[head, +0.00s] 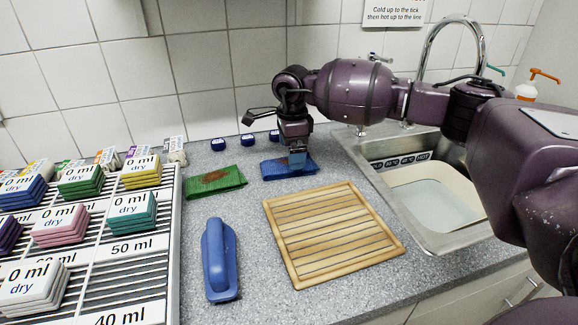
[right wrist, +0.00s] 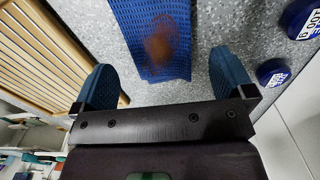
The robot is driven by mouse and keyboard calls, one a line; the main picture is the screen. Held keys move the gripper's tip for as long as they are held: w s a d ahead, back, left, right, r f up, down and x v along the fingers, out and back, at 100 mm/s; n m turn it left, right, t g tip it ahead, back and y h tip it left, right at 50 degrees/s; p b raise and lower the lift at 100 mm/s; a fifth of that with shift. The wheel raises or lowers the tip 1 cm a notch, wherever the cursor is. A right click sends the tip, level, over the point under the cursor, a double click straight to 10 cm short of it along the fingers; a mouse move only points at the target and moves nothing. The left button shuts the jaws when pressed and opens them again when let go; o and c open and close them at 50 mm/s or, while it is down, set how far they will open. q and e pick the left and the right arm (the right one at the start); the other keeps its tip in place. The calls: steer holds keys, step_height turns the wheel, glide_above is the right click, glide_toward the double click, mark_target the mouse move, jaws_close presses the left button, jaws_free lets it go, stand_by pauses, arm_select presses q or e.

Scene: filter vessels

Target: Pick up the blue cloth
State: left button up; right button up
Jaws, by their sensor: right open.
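The blue cloth (head: 272,169) lies flat on the grey counter behind the wooden rack, with a brown stain on it. In the right wrist view the cloth (right wrist: 142,28) lies ahead of and between the fingers, its stain facing up. My right gripper (head: 297,158) is over the right part of the cloth in the head view. In the right wrist view the gripper (right wrist: 165,85) is open, with its two blue fingers wide apart and nothing between them held. I cannot tell whether the fingertips touch the cloth. My left gripper is not in view.
A green stained cloth (head: 215,180) lies left of the blue one. A slatted wooden rack (head: 330,235) and a blue-handled tool (head: 219,260) are in front. Small blue weights (head: 247,140) stand behind. A sink (head: 440,218) is right, a labelled tray (head: 172,225) left.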

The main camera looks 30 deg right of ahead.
step_height(320, 180, down, 4)
steer(key=shift+r, duration=0.1)
steer(key=shift+c, duration=0.2)
